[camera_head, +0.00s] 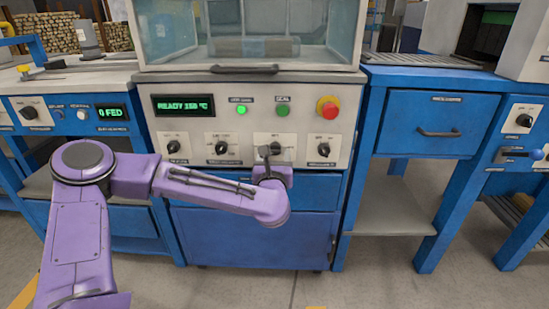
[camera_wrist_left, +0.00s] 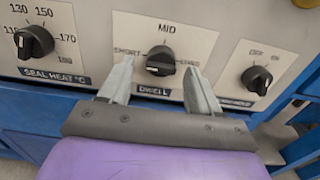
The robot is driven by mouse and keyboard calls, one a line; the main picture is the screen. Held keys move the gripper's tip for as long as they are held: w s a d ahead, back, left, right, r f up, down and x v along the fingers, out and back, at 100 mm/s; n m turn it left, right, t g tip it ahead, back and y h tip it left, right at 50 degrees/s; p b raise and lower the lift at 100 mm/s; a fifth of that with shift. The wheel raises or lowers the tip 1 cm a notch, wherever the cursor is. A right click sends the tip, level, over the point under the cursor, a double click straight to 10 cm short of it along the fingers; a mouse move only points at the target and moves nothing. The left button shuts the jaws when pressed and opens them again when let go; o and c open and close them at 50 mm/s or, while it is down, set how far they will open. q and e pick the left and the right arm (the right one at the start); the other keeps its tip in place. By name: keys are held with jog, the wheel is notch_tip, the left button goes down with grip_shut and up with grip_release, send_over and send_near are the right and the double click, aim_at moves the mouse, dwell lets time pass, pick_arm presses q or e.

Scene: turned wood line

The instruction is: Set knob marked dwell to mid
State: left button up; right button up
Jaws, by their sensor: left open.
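The dwell knob (camera_wrist_left: 160,61) is a black rotary knob on a pale plate, with MID printed above it, SHORT at its left and a partly hidden word at its right. Its grip bar lies roughly sideways, not upright toward MID; which end is the pointer is not clear. My left gripper (camera_wrist_left: 160,70) is open, one finger on each side of the knob, with gaps showing. In the head view my left gripper (camera_head: 270,152) is in front of the dwell plate (camera_head: 276,138) and mostly hides the knob. My right gripper is not in view.
The seal heat knob (camera_wrist_left: 34,42) is left of the dwell knob, and an off-on knob (camera_wrist_left: 257,79) is close on its right. Above are a green READY display (camera_head: 184,105), a lit green lamp (camera_head: 242,110), a green button (camera_head: 283,110) and a red button (camera_head: 328,108).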

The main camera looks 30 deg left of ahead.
pick_arm(q)
jog(key=shift+x, duration=0.9)
jog(key=c, duration=1)
jog(key=shift+d, duration=0.1)
jog(key=shift+c, duration=0.2)
